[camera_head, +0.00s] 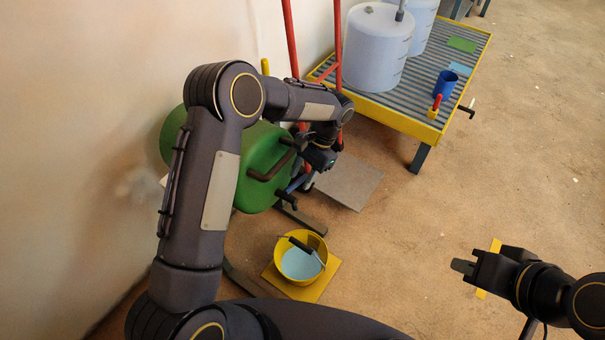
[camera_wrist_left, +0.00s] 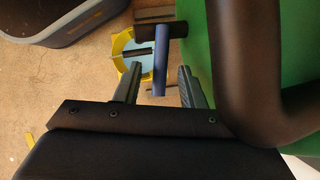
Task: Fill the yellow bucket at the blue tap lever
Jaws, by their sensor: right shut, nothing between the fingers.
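The yellow bucket (camera_head: 323,245) stands upright on a yellow floor mat (camera_head: 317,291), with a pale blue surface inside and a dark-gripped handle across its top. Its rim also shows in the left wrist view (camera_wrist_left: 119,42), partly hidden behind the tap. The blue tap lever (camera_head: 297,184) is at the front of the green drum (camera_head: 255,165). In the left wrist view the blue lever (camera_wrist_left: 160,75) lies between the fingers of my left gripper (camera_wrist_left: 159,70), which are open with a gap on each side. My right gripper (camera_head: 466,267) is shut and empty over the floor at right.
A yellow-framed rack (camera_head: 400,119) at the back holds translucent tanks (camera_head: 375,50), a blue cup (camera_head: 445,84) and a red-handled tap (camera_head: 436,103). A red frame (camera_head: 337,60) stands beside the drum. A grey mat (camera_head: 350,182) lies on the floor. The middle floor is clear.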

